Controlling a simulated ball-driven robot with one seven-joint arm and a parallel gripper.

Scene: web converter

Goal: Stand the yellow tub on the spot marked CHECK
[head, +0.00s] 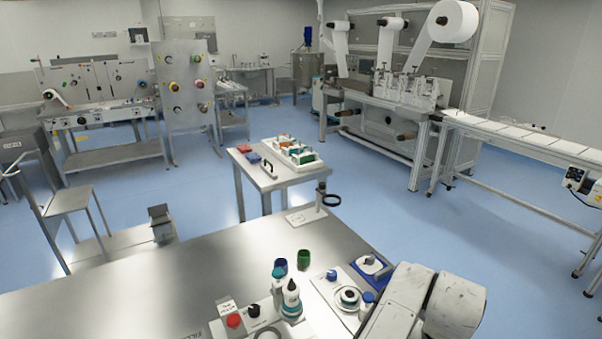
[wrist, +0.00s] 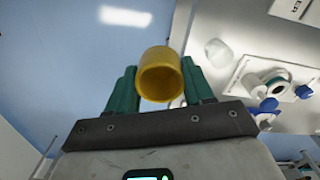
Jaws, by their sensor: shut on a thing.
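The yellow tub (wrist: 160,75) is in the wrist view, between the two green fingers of my gripper (wrist: 158,85). The fingers are shut on its sides and its round open end faces the camera. The tub looks empty and is held over the blue floor and the steel bench edge. In the head view neither the tub nor my fingers can be made out; my white arm fills the bottom right. I cannot read a mark CHECK in either view.
The steel bench (head: 130,285) is bare on its left side. A magnifier (head: 331,199) stands at the far edge.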

